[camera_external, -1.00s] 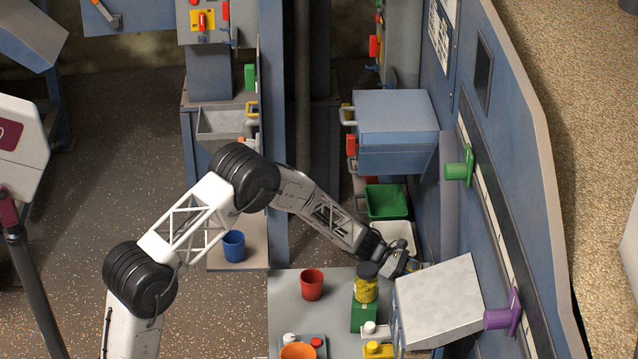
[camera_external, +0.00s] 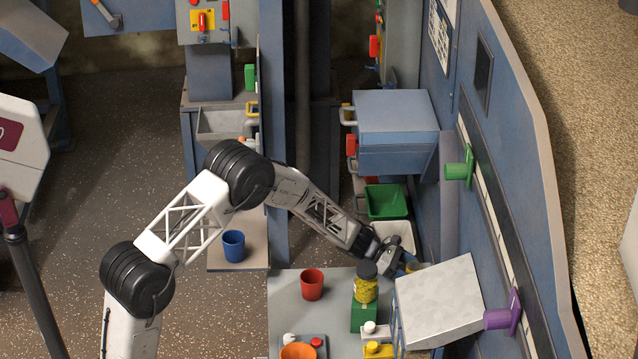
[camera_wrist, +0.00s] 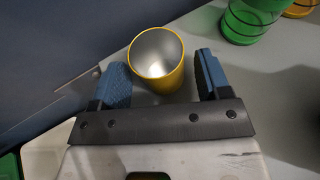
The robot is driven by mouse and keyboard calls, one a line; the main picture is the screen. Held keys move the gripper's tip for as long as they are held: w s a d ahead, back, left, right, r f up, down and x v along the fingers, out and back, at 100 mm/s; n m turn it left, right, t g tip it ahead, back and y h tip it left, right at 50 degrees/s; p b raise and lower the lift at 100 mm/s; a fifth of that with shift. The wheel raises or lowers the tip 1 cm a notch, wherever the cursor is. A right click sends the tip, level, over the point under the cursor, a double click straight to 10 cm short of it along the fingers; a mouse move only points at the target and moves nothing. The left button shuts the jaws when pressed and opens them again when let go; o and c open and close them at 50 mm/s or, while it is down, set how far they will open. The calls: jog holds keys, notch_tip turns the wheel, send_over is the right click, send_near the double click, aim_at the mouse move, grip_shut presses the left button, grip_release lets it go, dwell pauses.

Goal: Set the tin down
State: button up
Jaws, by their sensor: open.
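The tin (camera_wrist: 172,80) is a yellow, open-topped can with a grey metal inside. In the wrist view it stands upright on the grey surface, in front of and between my two blue fingers. My gripper (camera_wrist: 161,62) is open, with a finger on each side and a visible gap on the right. In the external view, only a small part of the tin (camera_external: 413,267) shows beside my gripper (camera_external: 402,262), behind the grey-white box. Its lower part is hidden there.
A yellow jar with a dark lid (camera_external: 366,288) stands on a green block (camera_external: 364,316) close by. A red cup (camera_external: 312,284) is further left on the grey table (camera_external: 285,310). A white bin (camera_external: 398,232) and green bin (camera_external: 386,202) lie behind. The grey-white box (camera_external: 440,300) stands in front.

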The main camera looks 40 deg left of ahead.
jog(key=v, duration=1)
dwell(0.4)
jog(key=s+r+m+g+y, duration=0.4)
jog(key=s+r+m, duration=0.7)
jog(key=s+r, duration=1.25)
jog(key=s+a+r+m+y, duration=0.1)
jog(key=s+a+m+y, duration=0.1)
jog(key=s, duration=0.9)
jog(key=s+a+r+m+t+y, duration=0.1)
jog(key=s+a+m, duration=0.4)
jog(key=s, duration=0.7)
jog(key=s+a+r+m+y, duration=0.2)
jog(key=s+a+m+y, duration=0.1)
jog(key=s, duration=0.8)
jog(key=shift+s+r+m+y, duration=0.15)
jog(key=shift+s+m+y, duration=0.1)
jog(key=shift+m+y, duration=0.75)
jog(key=shift+a, duration=0.15)
